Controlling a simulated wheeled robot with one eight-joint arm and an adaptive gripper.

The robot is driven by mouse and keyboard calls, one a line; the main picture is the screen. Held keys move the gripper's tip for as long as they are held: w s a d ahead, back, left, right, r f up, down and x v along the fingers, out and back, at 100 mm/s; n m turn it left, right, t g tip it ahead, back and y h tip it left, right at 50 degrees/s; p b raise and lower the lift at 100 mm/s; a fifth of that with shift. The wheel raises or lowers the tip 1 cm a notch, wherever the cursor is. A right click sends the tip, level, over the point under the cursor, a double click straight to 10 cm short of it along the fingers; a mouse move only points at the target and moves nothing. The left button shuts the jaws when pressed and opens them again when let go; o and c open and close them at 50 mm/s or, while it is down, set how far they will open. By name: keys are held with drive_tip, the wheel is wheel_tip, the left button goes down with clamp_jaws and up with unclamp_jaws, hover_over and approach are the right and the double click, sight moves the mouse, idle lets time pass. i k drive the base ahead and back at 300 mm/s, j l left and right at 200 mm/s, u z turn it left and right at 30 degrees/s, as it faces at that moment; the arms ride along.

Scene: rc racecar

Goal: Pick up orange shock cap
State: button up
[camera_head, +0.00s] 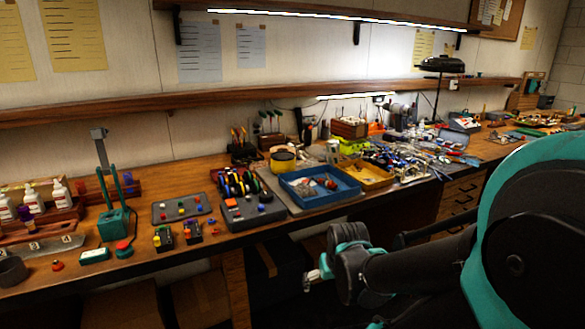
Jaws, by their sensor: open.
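A small orange-red cap-like piece (57,265) sits on the wooden bench (72,283) at the far left, near the front edge. It is too small to tell for sure whether it is the orange shock cap. My gripper (314,277) is in front of the bench, low and right of centre. It is far from the orange-red piece, open, with nothing seen in it. Its fingers show only small.
A blue tray (318,201) and a yellow tray (366,184) lie mid-bench. Boxes stand below the bench.

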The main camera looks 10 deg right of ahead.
sight(57, 266)
drive_tip(key=u, duration=1.75)
drive_tip(key=z, duration=2)
drive_tip(key=u, duration=2)
